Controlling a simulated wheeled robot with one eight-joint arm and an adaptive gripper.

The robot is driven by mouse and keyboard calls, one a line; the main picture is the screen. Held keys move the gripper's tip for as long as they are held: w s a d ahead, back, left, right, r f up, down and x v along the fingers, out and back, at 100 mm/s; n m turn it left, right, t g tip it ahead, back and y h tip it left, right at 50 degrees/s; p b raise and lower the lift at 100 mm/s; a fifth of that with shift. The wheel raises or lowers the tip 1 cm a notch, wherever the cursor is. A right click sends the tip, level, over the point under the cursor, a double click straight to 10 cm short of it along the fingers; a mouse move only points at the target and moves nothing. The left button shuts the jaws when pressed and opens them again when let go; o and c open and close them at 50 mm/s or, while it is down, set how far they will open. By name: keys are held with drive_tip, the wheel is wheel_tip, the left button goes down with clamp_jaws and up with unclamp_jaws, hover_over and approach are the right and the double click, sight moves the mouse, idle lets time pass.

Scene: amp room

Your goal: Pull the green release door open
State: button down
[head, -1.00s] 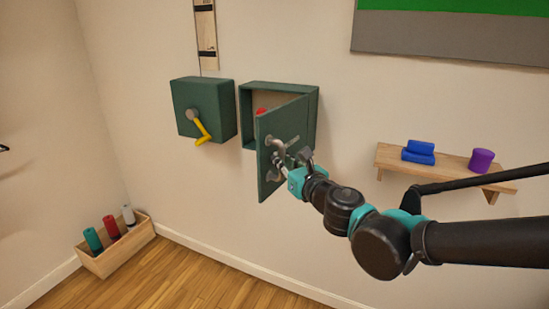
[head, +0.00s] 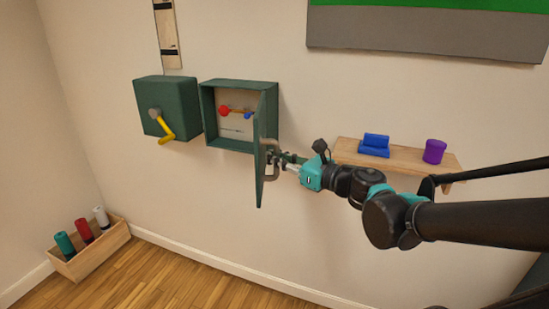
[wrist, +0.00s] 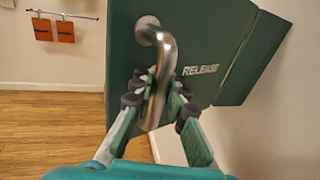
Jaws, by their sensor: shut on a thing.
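The green release door (head: 259,150) stands swung well out from its green wall box (head: 207,110), seen nearly edge-on in the head view. Inside the box are a red knob (head: 225,111) and a small blue part (head: 248,115). The door's curved metal handle (wrist: 163,75) shows in the wrist view, beside the word RELEASE on the green door face (wrist: 218,40). My gripper (wrist: 155,95) is shut on the handle, one finger on each side. In the head view my gripper (head: 279,160) meets the door's outer side; the handle is partly hidden there.
A second green box (head: 180,104) with a yellow crank (head: 165,127) is left of the open box. A wooden shelf (head: 398,158) with blue blocks (head: 374,146) and a purple cylinder (head: 434,151) is right. A wooden bin (head: 97,254) with several cylinders sits on the floor.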

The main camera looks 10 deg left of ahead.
drive_tip(key=shift+s+d+f, duration=0.1)
drive_tip(key=shift+d+f, duration=0.05)
drive_tip(key=shift+d, duration=0.35)
drive_tip(key=c, duration=1.8)
unclamp_jaws()
drive_tip(key=o, duration=0.3)
drive_tip(key=v, duration=1.2)
drive_tip(key=shift+d, duration=0.1)
